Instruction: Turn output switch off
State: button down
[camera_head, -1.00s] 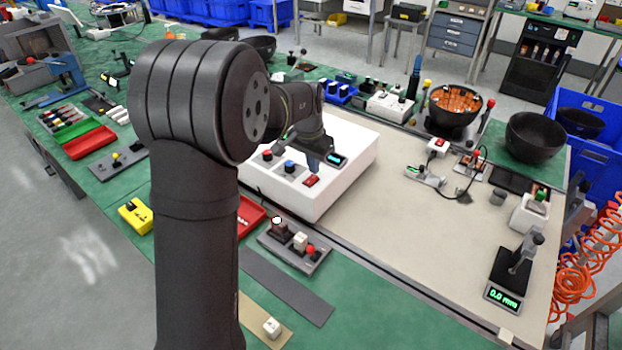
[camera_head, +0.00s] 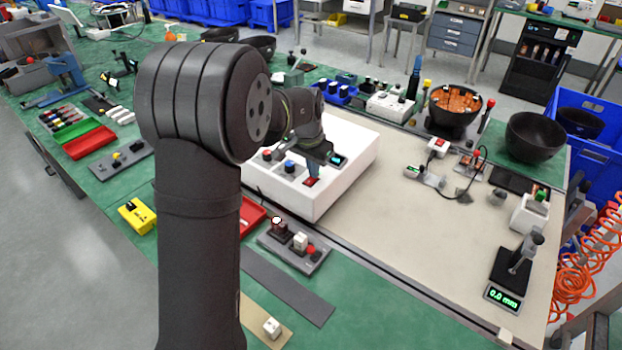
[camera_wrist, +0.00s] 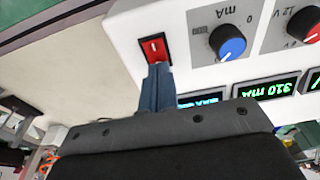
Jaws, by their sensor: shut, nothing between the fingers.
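The output switch (camera_wrist: 154,48) is a red rocker in a dark frame on the front of a white power supply box (camera_head: 345,165). It sits at the box's front corner in the head view (camera_head: 311,181). My gripper (camera_wrist: 157,70) is shut and empty. In the wrist view its fingertips lie at the lower edge of the red rocker and overlap it slightly; I cannot tell whether they press it. In the head view my gripper (camera_head: 313,172) reaches down to the switch from above.
Beside the switch are a blue knob (camera_wrist: 228,41), a red knob (camera_wrist: 305,24) and lit displays, one reading 310 mA (camera_wrist: 265,88). A grey block with buttons (camera_head: 293,248) stands in front of the box. The beige mat (camera_head: 410,240) to the right has free room.

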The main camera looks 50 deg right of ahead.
jog(key=shift+f, duration=0.15)
jog(key=shift+r, duration=3.5)
jog(key=shift+f, duration=0.1)
notch_tip(320, 180, down, 7)
jog(key=shift+r, duration=0.1)
jog(key=shift+r, duration=0.1)
